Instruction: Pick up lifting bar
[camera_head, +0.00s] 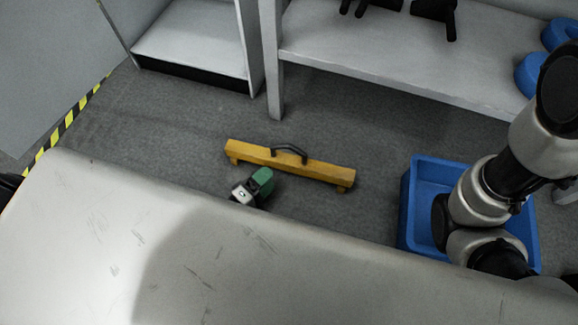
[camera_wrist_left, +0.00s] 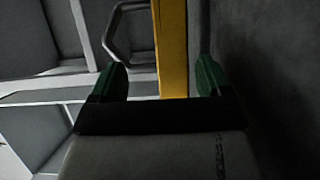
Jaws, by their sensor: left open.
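The lifting bar (camera_head: 320,170) is a long yellow beam with short feet and a dark handle (camera_head: 289,150) on top. It lies on the grey floor in the head view. My left gripper (camera_head: 262,179), with green fingers, is open just in front of the bar's left half, partly cut off by the large pale surface. In the left wrist view the yellow bar (camera_wrist_left: 173,45) runs up the picture between the two open fingers (camera_wrist_left: 159,78), closer to the right one. The handle (camera_wrist_left: 122,32) shows left of it. Contact cannot be told. My right gripper is not in view.
A blue bin (camera_head: 408,210) stands at the right, partly behind my right arm. A grey shelf (camera_head: 390,70) with dark and blue objects is at the back. A pale, scuffed surface (camera_head: 150,240) fills the front. The floor around the bar is clear.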

